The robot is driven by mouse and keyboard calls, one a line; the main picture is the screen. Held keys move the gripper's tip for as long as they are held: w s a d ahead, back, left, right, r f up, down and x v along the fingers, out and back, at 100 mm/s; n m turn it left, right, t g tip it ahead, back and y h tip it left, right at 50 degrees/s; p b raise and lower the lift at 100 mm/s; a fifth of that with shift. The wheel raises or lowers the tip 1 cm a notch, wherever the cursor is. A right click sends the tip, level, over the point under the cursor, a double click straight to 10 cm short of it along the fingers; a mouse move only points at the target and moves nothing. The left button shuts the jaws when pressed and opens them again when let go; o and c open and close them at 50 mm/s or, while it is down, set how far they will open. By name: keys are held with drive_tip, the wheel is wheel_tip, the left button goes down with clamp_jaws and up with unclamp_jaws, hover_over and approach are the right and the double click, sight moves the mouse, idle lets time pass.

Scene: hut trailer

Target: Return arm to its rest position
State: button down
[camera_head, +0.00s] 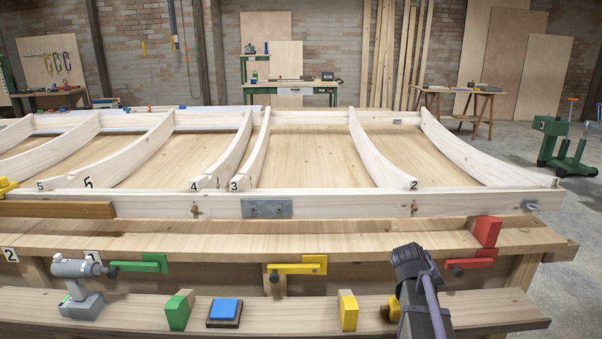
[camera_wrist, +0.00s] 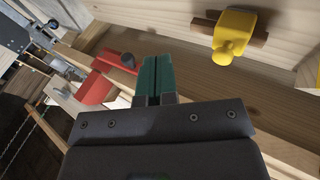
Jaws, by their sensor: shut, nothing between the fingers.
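My gripper (camera_wrist: 155,72) shows in the wrist view with its two teal fingers together and nothing between them. It appears in front of the wooden bench, and a red clamp (camera_wrist: 103,82) lies to the left of the fingers. A yellow part (camera_wrist: 232,38) with a brown bar is to the upper right, apart from them. In the head view my dark arm (camera_head: 418,295) rises at the lower right, in front of the bench's lower shelf. I cannot make out the fingertips in the head view.
The bench carries a wooden frame with curved ribs (camera_head: 372,150). On the lower shelf (camera_head: 480,310) are a grey drill (camera_head: 78,285), a green block (camera_head: 178,312), a blue button (camera_head: 224,310) and a yellow block (camera_head: 348,311). A red block (camera_head: 487,231) stands on the upper ledge.

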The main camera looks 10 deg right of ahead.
drive_tip(key=s+a+f+g+y, duration=0.1)
drive_tip(key=s+a+f+y, duration=0.15)
drive_tip(key=s+a, duration=0.6)
drive_tip(key=s+a+f+g+y, duration=0.1)
drive_tip(key=s+a+y, duration=0.3)
drive_tip(key=a, duration=1)
wheel_tip(320, 180, up, 25)
drive_tip(key=a+n+p, duration=0.1)
drive_tip(key=p, duration=2.4)
drive_tip(key=shift+w+a+r, duration=0.15)
drive_tip(key=shift+w+a, duration=0.2)
drive_tip(key=shift+a, duration=0.05)
